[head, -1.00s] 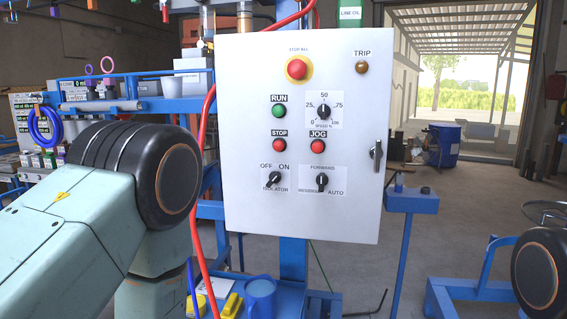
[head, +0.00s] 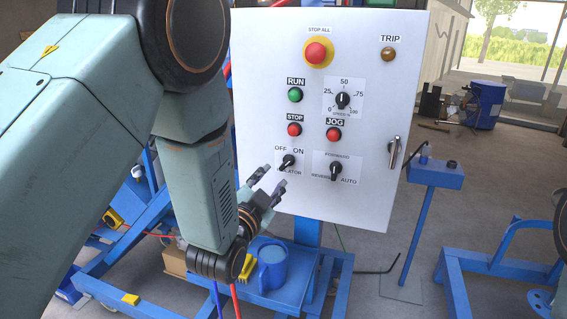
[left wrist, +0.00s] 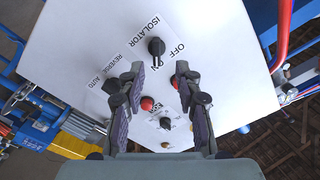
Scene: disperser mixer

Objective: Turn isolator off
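The isolator knob (head: 288,161) is a black rotary switch low on the left of the white control panel (head: 370,110). Its grip slants towards the ON label, right of OFF. My left gripper (head: 273,181) is open and empty, just below and left of the knob, with part of the isolator label hidden behind it. In the left wrist view the knob (left wrist: 156,46) lies just beyond the gap between the open fingertips (left wrist: 158,72). The fingers appear apart from it. My right gripper is out of view.
The forward/reverse selector (head: 336,171) is close right of the isolator. Above are the red stop button (head: 294,130), jog button (head: 333,134), green run button (head: 295,95) and stop-all button (head: 316,53).

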